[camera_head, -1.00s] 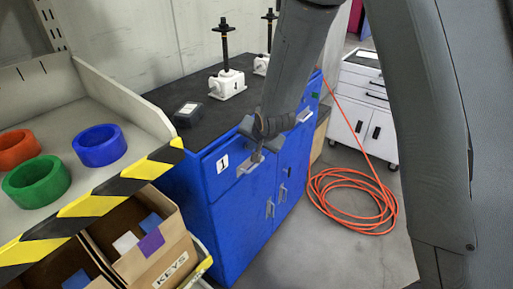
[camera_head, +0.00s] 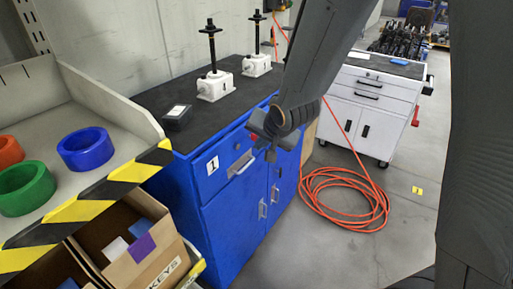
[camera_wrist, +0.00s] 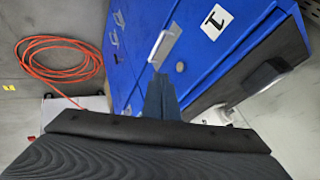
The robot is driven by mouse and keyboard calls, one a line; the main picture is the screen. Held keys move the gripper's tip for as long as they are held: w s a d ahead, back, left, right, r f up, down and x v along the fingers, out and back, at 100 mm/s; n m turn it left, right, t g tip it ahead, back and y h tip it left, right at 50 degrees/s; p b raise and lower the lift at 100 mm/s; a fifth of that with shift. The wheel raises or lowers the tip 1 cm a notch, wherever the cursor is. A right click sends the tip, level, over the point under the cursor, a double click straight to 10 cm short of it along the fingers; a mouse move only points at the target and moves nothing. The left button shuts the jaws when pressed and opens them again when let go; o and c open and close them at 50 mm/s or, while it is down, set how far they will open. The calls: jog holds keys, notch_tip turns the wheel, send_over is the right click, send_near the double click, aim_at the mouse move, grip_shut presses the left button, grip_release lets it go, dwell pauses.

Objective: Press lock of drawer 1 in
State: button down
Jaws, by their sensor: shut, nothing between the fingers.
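Drawer 1 (camera_head: 225,172) is the blue top drawer at the near end of the cabinet, marked by a white label "1" (camera_head: 213,165). It looks closed. Its metal handle (camera_head: 240,164) is right of the label. In the wrist view the label (camera_wrist: 215,21) and handle (camera_wrist: 164,46) also show. A small round grey lock (camera_wrist: 180,66) sits by the handle, toward the cabinet's top edge. My gripper (camera_head: 270,155) is shut and empty, in front of the cabinet, right of the handle. In the wrist view its fingertips (camera_wrist: 160,78) appear close to the handle and lock; contact cannot be told.
Screw jacks (camera_head: 214,85) and a small black box (camera_head: 177,117) stand on the cabinet top. A shelf with coloured rings (camera_head: 86,149) and a cardboard box (camera_head: 140,250) are at left. An orange hose (camera_head: 345,205) lies on the floor before a white cabinet (camera_head: 370,95).

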jog(key=shift+v, duration=0.9)
jog(key=s+d+f+n+g+h+b, duration=0.2)
jog(key=s+d+g, duration=0.4)
jog(key=s+d, duration=0.7)
notch_tip(320, 180, down, 2)
jog(key=s+n+b, duration=0.1)
jog(key=s+n, duration=0.1)
jog(key=s, duration=0.1)
jog(key=shift+d+f+n+h, duration=0.2)
jog(key=shift+d+n+h, duration=0.1)
jog(key=shift+d+n, duration=0.1)
